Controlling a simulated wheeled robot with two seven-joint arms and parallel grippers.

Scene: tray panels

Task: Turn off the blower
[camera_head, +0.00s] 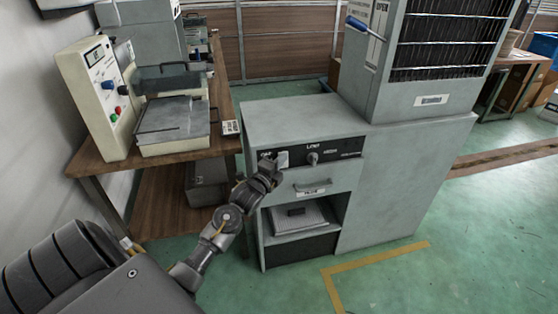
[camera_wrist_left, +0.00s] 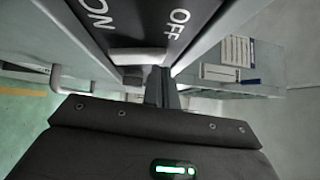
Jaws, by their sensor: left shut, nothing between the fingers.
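The blower is a grey cabinet (camera_head: 405,180) with a tall black-grilled unit on top. Its black control panel (camera_head: 335,152) carries a pale switch (camera_head: 283,158) at the left and a knob (camera_head: 313,158) in the middle. My left gripper (camera_head: 268,166) is shut and empty just in front of the panel's left end, partly covering it. In the left wrist view, the panel shows the words ON and OFF (camera_wrist_left: 180,18), with the white switch (camera_wrist_left: 137,56) by the shut fingertips (camera_wrist_left: 158,72). I cannot tell whether they touch it. My right gripper is out of view.
A wooden bench (camera_head: 165,170) at the left holds a cream device (camera_head: 95,95) with coloured buttons. A handled drawer (camera_head: 312,188) and an open shelf lie below the panel. Green floor (camera_head: 470,240) is clear at the right.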

